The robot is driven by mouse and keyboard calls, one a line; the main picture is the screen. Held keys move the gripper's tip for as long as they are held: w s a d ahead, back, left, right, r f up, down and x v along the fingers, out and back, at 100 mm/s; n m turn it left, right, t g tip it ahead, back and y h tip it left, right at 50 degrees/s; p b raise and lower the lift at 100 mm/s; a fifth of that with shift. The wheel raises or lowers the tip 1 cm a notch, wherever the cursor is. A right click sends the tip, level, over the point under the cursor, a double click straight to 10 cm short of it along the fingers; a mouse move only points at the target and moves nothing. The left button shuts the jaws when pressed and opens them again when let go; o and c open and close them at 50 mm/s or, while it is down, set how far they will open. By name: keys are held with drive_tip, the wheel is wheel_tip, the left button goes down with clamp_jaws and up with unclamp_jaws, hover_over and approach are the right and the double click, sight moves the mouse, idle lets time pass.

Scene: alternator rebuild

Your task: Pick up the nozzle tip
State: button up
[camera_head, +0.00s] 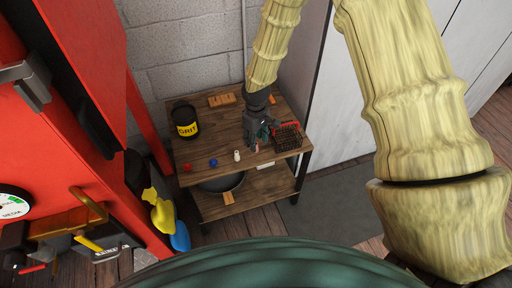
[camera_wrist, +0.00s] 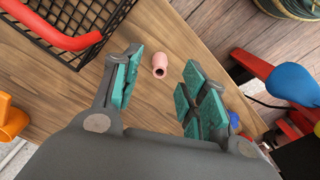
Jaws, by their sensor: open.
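The nozzle tip seems to be the small pink, hollow cylinder (camera_wrist: 160,65) lying on the wooden tabletop in the wrist view. Its dark opening faces my gripper (camera_wrist: 157,90). My gripper is open, its teal-padded fingers spread to either side of the line toward the pink cylinder, which is just beyond the fingertips and is not held. In the head view my gripper (camera_head: 258,146) is low over the front right of the wooden workbench (camera_head: 215,143). The pink cylinder is hard to make out there beside the fingers.
A black wire basket (camera_head: 287,136) with a red handle stands close to the right of my gripper. A small white object (camera_head: 237,155), a blue ball (camera_head: 213,163) and a red one (camera_head: 187,168) are to the left. A black grit can (camera_head: 185,118) stands farther left.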

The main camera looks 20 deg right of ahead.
drive_tip(key=shift+f, duration=1.95)
clamp_jaws()
drive_tip(key=shift+r, duration=0.15)
drive_tip(key=shift+r, duration=0.3)
drive_tip(key=r, duration=0.2)
drive_tip(key=shift+s+d+r, duration=0.1)
drive_tip(key=shift+s+r, duration=0.3)
drive_tip(key=s+d+r+p, duration=0.2)
drive_tip(key=s, duration=0.5)
drive_tip(key=s+d+r+p, duration=0.1)
drive_tip(key=s+r+p, duration=0.1)
drive_tip(key=s, duration=0.5)
drive_tip(key=shift+s+d+r, duration=0.35)
drive_tip(key=shift+d+r, duration=0.05)
drive_tip(key=shift+r, duration=0.3)
